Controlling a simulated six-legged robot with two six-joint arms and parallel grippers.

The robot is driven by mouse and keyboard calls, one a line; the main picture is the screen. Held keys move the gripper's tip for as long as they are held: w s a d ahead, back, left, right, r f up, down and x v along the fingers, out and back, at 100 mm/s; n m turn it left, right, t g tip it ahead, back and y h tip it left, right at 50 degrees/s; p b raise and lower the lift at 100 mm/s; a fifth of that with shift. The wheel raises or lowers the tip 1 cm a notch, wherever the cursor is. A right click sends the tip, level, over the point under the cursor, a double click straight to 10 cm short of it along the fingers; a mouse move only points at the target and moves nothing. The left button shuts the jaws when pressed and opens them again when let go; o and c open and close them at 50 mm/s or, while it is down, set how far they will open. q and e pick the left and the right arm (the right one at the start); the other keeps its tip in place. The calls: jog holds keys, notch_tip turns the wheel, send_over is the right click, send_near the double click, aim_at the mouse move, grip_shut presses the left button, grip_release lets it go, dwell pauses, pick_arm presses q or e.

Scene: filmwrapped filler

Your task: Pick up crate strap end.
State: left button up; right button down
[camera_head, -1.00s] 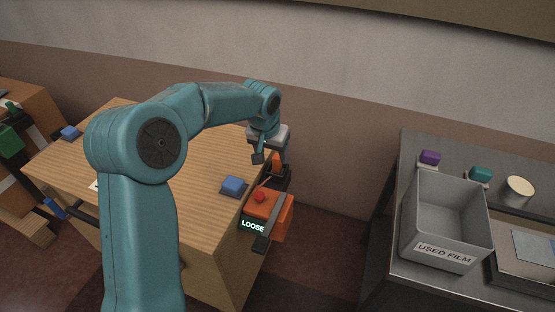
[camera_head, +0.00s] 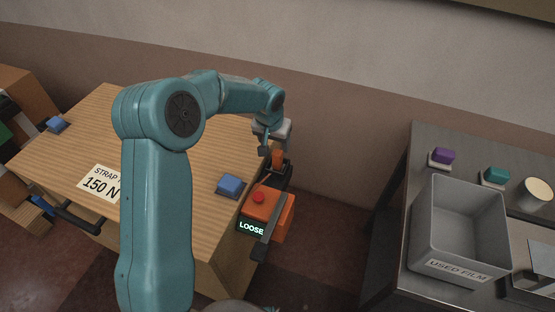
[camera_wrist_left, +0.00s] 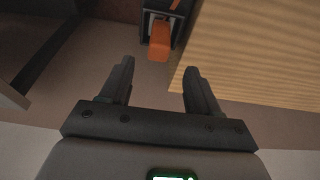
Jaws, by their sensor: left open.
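An orange strap end (camera_head: 278,159) sticks up from a dark holder at the far right edge of the wooden crate (camera_head: 110,115). In the left wrist view the orange strap end (camera_wrist_left: 159,42) lies beyond the fingertips, roughly in line with the gap, in the dark holder (camera_wrist_left: 150,22). My left gripper (camera_head: 273,143) is open and empty, just above and beside the strap end in the head view; its fingers (camera_wrist_left: 159,68) look apart from it. My right gripper is out of view.
An orange tensioner (camera_head: 272,208) with a red button and a "LOOSE" display hangs at the crate's right side. A blue button (camera_head: 230,185) sits on the top. Right, past a floor gap, a grey table (camera_head: 408,165) bears a "USED FILM" bin (camera_head: 415,225).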

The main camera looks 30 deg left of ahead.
aim_at(277, 153)
pick_arm(q)
jog(key=x, duration=0.3)
jog(key=shift+s+d+f, duration=0.1)
jog(key=shift+f, duration=0.25)
jog(key=p+x, duration=0.1)
jog(key=x, duration=0.3)
jog(key=shift+w+f, duration=0.25)
jog(key=shift+f, duration=0.2)
jog(key=c, duration=0.7)
grip_shut()
